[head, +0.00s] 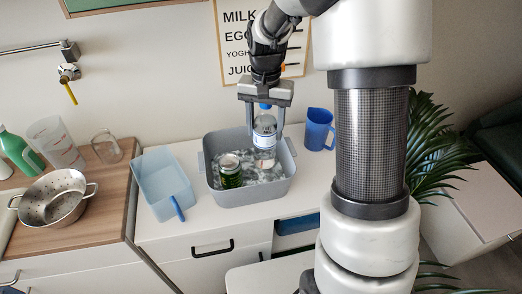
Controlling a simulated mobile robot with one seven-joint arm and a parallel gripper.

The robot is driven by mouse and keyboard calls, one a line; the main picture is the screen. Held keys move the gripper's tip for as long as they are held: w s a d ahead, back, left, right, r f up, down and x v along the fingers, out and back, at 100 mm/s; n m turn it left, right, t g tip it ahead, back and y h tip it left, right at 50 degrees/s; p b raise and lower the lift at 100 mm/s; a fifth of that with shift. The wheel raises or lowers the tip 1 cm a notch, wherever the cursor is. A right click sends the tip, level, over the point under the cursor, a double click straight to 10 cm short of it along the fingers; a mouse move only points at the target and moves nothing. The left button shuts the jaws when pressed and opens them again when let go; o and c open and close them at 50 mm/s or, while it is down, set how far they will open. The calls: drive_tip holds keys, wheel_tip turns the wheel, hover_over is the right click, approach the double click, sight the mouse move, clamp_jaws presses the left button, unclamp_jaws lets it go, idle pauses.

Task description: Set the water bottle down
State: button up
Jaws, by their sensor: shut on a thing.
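The water bottle (265,133) is clear with a blue cap and a pale label. My gripper (265,101) points down and is shut on the bottle near its cap. The bottle is upright and shows over the right part of a grey tub (281,188) on the white counter. I cannot tell whether the bottle's base touches what lies in the tub. The tub holds grey-white pieces that look like ice, and a green jar or can (230,172) stands in its left part.
A light blue dustpan-like scoop (160,180) lies left of the tub. A blue jug (318,130) stands to its right. A metal colander (52,197), a glass jar (106,147) and a clear measuring jug (55,143) stand on the wooden top at left. A wall poster (234,62) hangs behind.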

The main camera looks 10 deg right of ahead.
sight(265, 142)
drive_tip(key=shift+f, duration=2.55)
drive_tip(key=shift+f+b, duration=0.2)
drive_tip(key=shift+b, duration=0.15)
drive_tip(key=o, duration=1.5)
